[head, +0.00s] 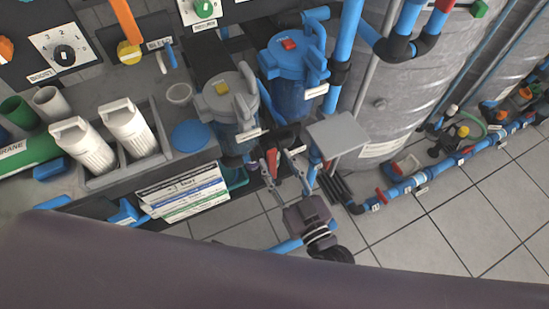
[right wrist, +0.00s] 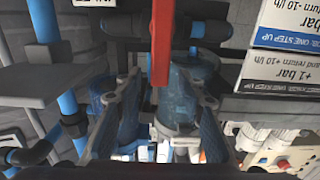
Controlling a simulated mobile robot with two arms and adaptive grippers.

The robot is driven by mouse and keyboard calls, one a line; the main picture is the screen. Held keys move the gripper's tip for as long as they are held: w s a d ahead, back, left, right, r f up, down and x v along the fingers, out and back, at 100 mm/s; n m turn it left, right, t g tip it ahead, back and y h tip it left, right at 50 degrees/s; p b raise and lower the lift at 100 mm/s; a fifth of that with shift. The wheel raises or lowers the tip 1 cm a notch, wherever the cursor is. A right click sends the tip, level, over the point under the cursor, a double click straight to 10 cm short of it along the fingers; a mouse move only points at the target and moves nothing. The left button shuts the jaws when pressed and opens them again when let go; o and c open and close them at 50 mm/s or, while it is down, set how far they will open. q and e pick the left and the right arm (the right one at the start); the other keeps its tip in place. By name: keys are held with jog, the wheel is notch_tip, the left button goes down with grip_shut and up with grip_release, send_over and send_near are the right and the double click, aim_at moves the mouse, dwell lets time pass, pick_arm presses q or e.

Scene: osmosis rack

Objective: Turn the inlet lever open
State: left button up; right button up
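A red lever (right wrist: 161,45) hangs into the right wrist view from the top, a long flat bar with its lower end in front of the gap between my right fingers. A red piece (head: 271,161) beside the fingers in the head view looks like the same lever. I see no clear contact between fingers and lever. The lever's pivot is out of the wrist picture. My left gripper is not in view.
Two filter housings (head: 288,62) (head: 221,100) stand above the gripper. A grey plate (head: 337,134) is close on its right, beside a blue vertical pipe (head: 343,45). Instruction cards (head: 185,193) hang at left. Steel tanks (head: 390,80) stand at right; the tiled floor (head: 460,215) is open there.

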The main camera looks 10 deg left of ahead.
jog(key=shift+x, duration=1)
jog(key=shift+c, duration=0.4)
grip_shut()
